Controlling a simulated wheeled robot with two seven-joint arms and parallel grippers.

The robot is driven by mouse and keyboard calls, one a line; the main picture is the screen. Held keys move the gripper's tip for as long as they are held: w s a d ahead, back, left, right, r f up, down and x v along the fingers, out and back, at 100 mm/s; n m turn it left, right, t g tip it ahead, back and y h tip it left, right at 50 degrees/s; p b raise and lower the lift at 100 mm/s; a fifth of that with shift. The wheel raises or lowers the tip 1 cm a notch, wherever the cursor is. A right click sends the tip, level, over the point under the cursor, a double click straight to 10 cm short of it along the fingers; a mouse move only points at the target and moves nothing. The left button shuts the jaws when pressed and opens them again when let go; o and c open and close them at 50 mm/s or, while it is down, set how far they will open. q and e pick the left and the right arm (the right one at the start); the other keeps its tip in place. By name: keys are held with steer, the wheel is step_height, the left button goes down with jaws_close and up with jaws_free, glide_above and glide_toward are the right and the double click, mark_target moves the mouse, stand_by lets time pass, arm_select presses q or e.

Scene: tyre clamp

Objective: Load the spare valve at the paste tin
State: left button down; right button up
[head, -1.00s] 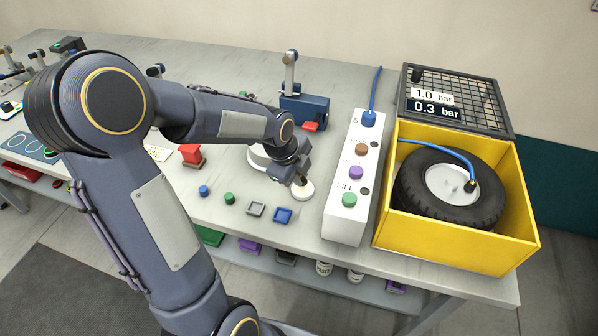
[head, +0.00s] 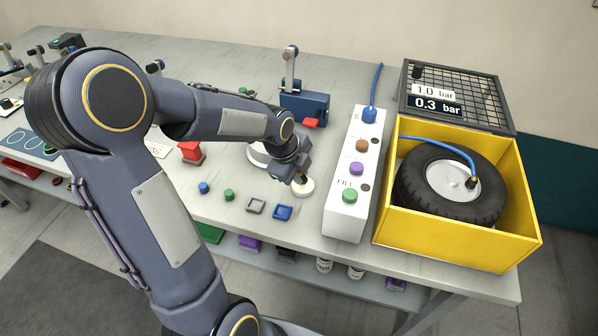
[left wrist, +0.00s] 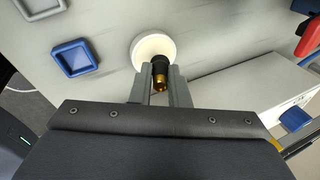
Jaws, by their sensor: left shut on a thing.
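My left gripper (head: 299,178) is shut on the spare valve, a small black and brass piece. In the left wrist view the valve (left wrist: 160,76) sits between the two fingers (left wrist: 161,72). The paste tin (head: 304,188) is a small round white dish on the bench, just under the fingertips. It also shows in the left wrist view (left wrist: 150,48), with the valve's dark end over its near part. I cannot tell whether the valve touches the paste. My right gripper is not in view.
A white box with coloured buttons (head: 345,214) stands close right of the tin. Beyond it a yellow crate (head: 447,246) holds a tyre (head: 424,203) with a blue hose. Blue (head: 283,213) and grey (head: 256,206) square trays lie in front. A blue clamp (head: 303,106) stands behind.

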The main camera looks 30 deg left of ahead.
arm_select(q)
steer(key=shift+f+b, duration=0.45)
steer(key=shift+f, duration=0.1)
stand_by(1.3)
steer(key=shift+r, duration=0.1)
steer(key=shift+r+p, duration=2.7)
steer(key=shift+r, duration=0.8)
steer(key=shift+f, duration=0.1)
